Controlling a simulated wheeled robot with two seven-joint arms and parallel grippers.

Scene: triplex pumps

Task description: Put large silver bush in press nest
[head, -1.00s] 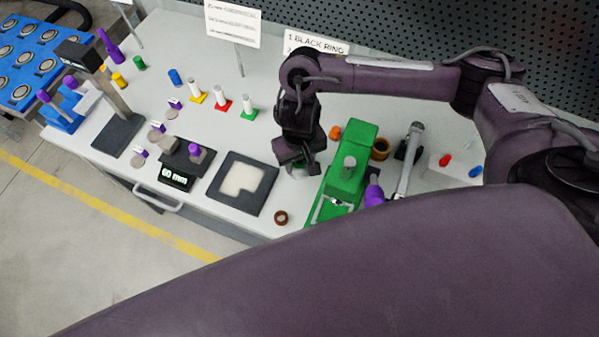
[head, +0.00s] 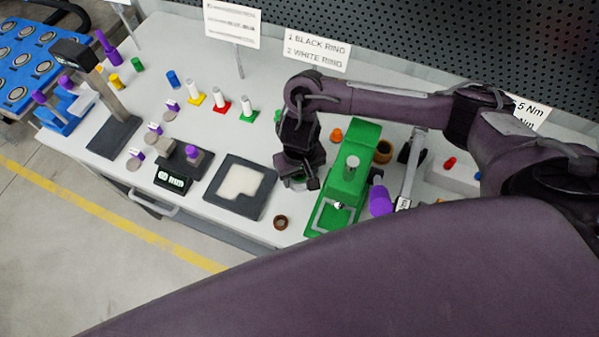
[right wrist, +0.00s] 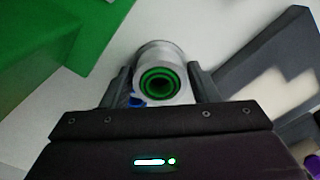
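The silver bush (right wrist: 158,82) shows in the right wrist view as a short metal cylinder with green rings inside its near end. The two fingers of my right gripper (right wrist: 160,72) flank it closely; whether they press on it cannot be told. In the head view my right gripper (head: 298,183) is low over the table, just left of the green press (head: 358,140), and hides most of the bush. The press has a grey round part on top and an open frame at its front with a small silver part (head: 338,206), perhaps the nest. My left gripper is not in view.
A dark tray with a pale insert (head: 213,200) lies left of my right gripper. A brown ring (head: 280,222) lies near the table's front edge. A purple part (head: 380,201) and a grey tool (head: 411,170) are right of the press. Coloured posts stand further back left.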

